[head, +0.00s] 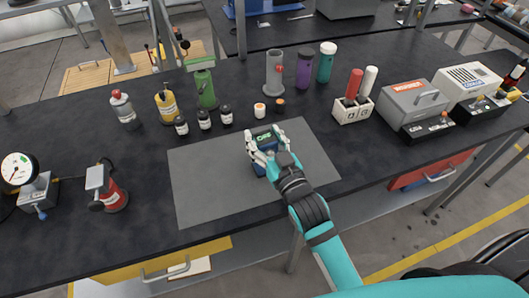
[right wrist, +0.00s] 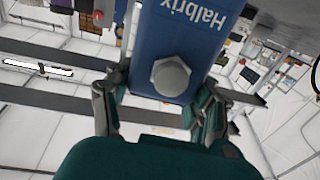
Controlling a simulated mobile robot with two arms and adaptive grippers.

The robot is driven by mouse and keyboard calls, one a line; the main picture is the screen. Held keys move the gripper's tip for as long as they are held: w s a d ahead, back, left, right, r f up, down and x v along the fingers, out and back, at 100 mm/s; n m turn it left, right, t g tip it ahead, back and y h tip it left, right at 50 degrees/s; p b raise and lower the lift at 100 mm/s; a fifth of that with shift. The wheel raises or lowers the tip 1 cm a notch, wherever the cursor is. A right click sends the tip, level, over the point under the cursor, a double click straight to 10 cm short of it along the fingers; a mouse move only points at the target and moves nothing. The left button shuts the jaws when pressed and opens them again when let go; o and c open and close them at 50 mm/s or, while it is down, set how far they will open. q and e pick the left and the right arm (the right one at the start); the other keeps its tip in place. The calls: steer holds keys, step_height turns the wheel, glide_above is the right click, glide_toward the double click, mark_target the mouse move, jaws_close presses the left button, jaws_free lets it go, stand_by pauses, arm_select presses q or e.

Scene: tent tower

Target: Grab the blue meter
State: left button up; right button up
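The blue meter (head: 264,138) is at the grey mat in the middle of the bench, its dark screen with green digits facing up. My right gripper (head: 266,148) is around it, with pale fingers on both sides of its body. In the right wrist view the meter's blue back (right wrist: 178,45), with the word "Halbrix" and a grey hex knob, lies between the two fingers of the gripper (right wrist: 165,95). The fingers look closed against its sides. The fingers and hand hide its lower part, and I cannot tell whether it touches the mat. My left gripper is not in view.
The grey mat (head: 205,190) is otherwise bare. Small bottles (head: 204,120), a green bottle (head: 205,85) and a grey flask (head: 274,72) stand behind it.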

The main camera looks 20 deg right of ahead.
jaws_close()
